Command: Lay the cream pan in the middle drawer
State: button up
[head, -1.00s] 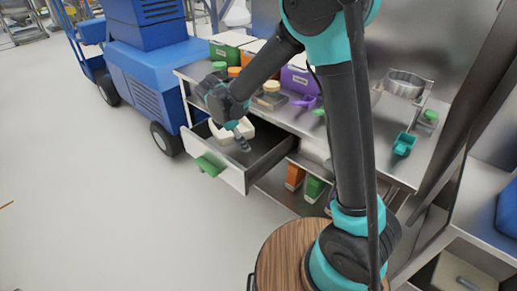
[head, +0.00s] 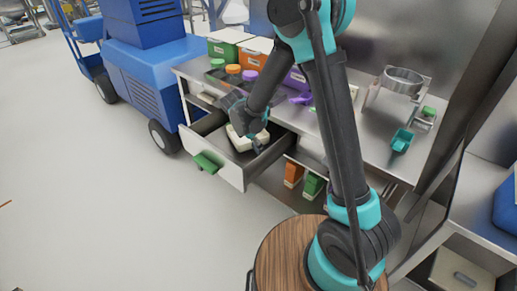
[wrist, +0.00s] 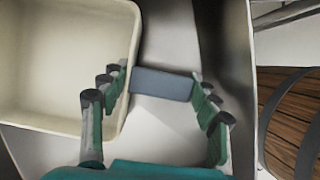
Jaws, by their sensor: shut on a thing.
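The cream pan (head: 243,141) is inside the open drawer (head: 232,176), which has a white front and a green handle. In the wrist view the pan (wrist: 60,60) fills the upper left, with its rim close to the left fingers. A grey-blue block (wrist: 163,84), which looks like the pan's handle, lies between the finger rows. My gripper (head: 257,147) is at the pan's right side in the drawer, shut on the pan; it also shows in the wrist view (wrist: 155,112). Whether the pan touches the drawer floor is hard to tell.
The worktop above the drawer holds green, orange and purple bins (head: 297,80), a teal scoop (head: 402,140) and a metal ring stand (head: 403,80). Orange and green containers (head: 312,185) stand on the shelf below. A blue vehicle (head: 150,80) is at left. The floor in front is clear.

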jog(key=shift+f, duration=0.6)
jog(key=o, duration=1.1)
jog(key=shift+f, duration=0.1)
jog(key=shift+o, duration=0.2)
jog(key=v, duration=1.2)
